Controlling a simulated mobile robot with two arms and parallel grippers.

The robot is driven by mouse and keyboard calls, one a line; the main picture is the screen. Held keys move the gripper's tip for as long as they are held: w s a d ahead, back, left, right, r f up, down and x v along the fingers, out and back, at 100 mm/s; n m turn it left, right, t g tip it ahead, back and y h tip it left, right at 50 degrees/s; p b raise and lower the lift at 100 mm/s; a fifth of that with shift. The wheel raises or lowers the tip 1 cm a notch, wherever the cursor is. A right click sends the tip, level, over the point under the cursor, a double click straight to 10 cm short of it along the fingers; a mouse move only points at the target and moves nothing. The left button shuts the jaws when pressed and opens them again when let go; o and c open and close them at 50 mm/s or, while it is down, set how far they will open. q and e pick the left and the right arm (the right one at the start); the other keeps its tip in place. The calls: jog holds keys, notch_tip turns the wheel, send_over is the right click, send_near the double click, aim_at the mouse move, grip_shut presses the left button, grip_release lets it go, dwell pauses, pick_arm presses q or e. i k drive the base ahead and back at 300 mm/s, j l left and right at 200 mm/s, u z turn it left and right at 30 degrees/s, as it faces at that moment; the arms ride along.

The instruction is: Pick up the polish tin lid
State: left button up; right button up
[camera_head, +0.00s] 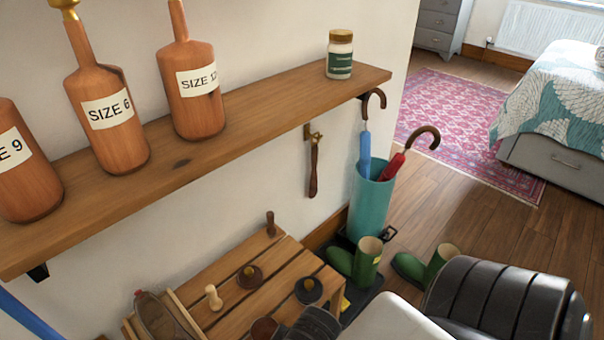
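Two small round lid-like pieces with knobs lie on the slatted wooden bench: a brown one (250,276) and a black one with a brass-coloured knob (308,291). I cannot tell which, if either, is the polish tin lid. A reddish-brown rounded thing (264,328) shows at the bottom edge, partly hidden and cut off. Dark and white links of my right arm come in at the lower right and cover part of the bench's front. No fingertips of my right gripper show. My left gripper is not in view.
Above the bench, a wall shelf (270,90) holds wooden size-marked forms (105,115) and a jar (340,55). A pale wooden peg (213,297) and a brush-like piece (160,315) share the bench (230,305). A turquoise umbrella stand (370,205) and green boots (367,260) stand right.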

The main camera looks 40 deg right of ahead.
aim_at(250, 277)
jog(key=z, duration=0.9)
